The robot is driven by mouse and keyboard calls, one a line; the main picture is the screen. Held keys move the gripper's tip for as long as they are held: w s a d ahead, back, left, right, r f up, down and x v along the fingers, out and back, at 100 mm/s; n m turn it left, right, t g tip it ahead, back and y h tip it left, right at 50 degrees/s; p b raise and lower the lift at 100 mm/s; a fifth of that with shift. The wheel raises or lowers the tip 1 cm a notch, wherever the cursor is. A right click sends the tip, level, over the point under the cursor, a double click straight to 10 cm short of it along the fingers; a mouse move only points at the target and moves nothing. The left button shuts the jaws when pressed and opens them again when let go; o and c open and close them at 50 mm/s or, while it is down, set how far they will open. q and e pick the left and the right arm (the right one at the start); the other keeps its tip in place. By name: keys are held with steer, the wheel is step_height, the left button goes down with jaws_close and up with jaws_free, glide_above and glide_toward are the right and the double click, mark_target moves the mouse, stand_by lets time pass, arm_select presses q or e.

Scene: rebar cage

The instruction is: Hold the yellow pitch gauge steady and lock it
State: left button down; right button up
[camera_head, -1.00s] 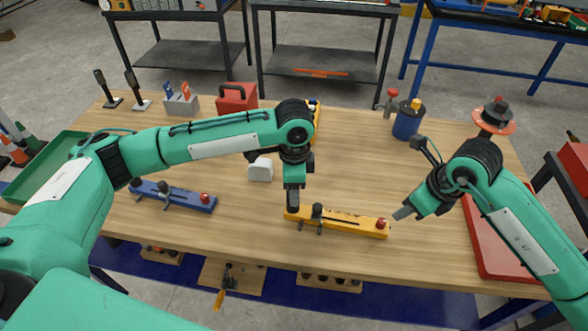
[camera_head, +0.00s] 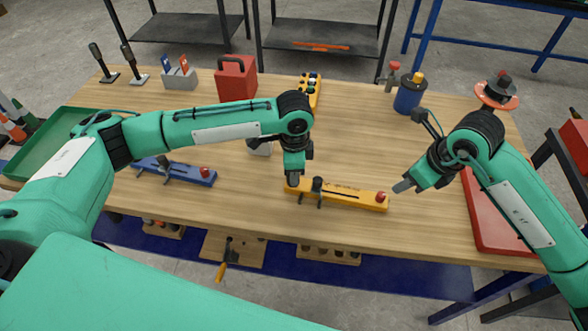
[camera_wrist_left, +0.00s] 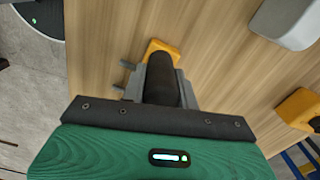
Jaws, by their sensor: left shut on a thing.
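The yellow pitch gauge (camera_head: 346,196) lies on the wooden table near its front edge, with a red knob (camera_head: 380,197) at its right end and a black upright knob (camera_head: 317,184) near its left end. My left gripper (camera_head: 295,180) is lowered at the gauge's left end and is shut on it. In the left wrist view the yellow end of the gauge (camera_wrist_left: 160,48) shows beyond the jaws, and much of it is hidden behind the gripper (camera_wrist_left: 162,85). My right gripper (camera_head: 402,186) hovers just right of the red knob, apart from it; its jaw opening is not clear.
A red tray (camera_head: 490,225) is at right.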

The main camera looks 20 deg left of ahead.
steer(key=shift+o, duration=0.7)
steer(key=shift+w, duration=0.1)
steer(key=m+g, duration=0.6)
steer(key=m, duration=1.2)
glide_toward(382, 194)
steer(key=shift+h, duration=0.3)
steer(key=x, duration=0.8)
steer(key=shift+a+f, duration=0.35)
